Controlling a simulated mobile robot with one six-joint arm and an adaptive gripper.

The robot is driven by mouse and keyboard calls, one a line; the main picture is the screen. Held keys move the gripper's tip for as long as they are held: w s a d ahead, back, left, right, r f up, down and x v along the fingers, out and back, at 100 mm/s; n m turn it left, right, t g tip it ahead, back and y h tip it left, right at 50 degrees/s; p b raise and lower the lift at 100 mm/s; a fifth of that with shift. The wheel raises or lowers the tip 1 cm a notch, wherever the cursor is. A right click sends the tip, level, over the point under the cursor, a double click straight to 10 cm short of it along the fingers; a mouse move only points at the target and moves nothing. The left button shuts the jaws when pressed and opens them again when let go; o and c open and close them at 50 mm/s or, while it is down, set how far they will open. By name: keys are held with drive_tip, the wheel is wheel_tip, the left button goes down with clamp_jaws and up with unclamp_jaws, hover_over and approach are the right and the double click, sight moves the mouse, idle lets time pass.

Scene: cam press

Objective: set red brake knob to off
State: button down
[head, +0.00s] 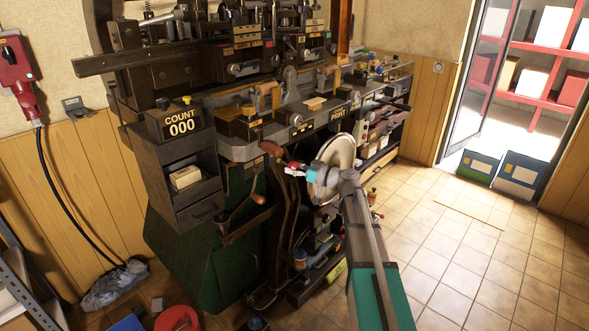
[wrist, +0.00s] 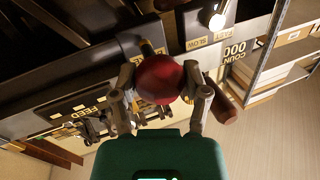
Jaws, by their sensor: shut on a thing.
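The red brake knob (wrist: 160,78) is a round, glossy dark red ball in the middle of the wrist view. My gripper (wrist: 160,90) has one finger on each side of it and is shut on it. In the head view my gripper (head: 293,171) is at the front of the dark press (head: 240,125), left of a large pale disc. The knob is small there and mostly hidden by the gripper. No off mark can be read in either view, so I cannot tell the knob's setting.
The pale disc (head: 335,160) stands close beside my arm. A brown-handled crank (head: 256,190) hangs left of the gripper. A COUNT box (head: 180,122) sits on the drawer unit. A brown handle (wrist: 224,106) is close to the right finger. Tiled floor (head: 470,240) is clear at right.

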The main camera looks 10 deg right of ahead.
sight(286, 164)
drive_tip(key=shift+w+a+r, duration=0.1)
drive_tip(key=shift+w+a, duration=0.45)
drive_tip(key=shift+w, duration=0.3)
drive_tip(key=shift+w+a, duration=0.55)
drive_tip(key=shift+w, duration=0.25)
drive_tip(key=shift+c, duration=0.4)
unclamp_jaws()
drive_tip(key=shift+s, duration=0.1)
drive_tip(key=shift+v, duration=0.9)
drive_tip(key=v, duration=1)
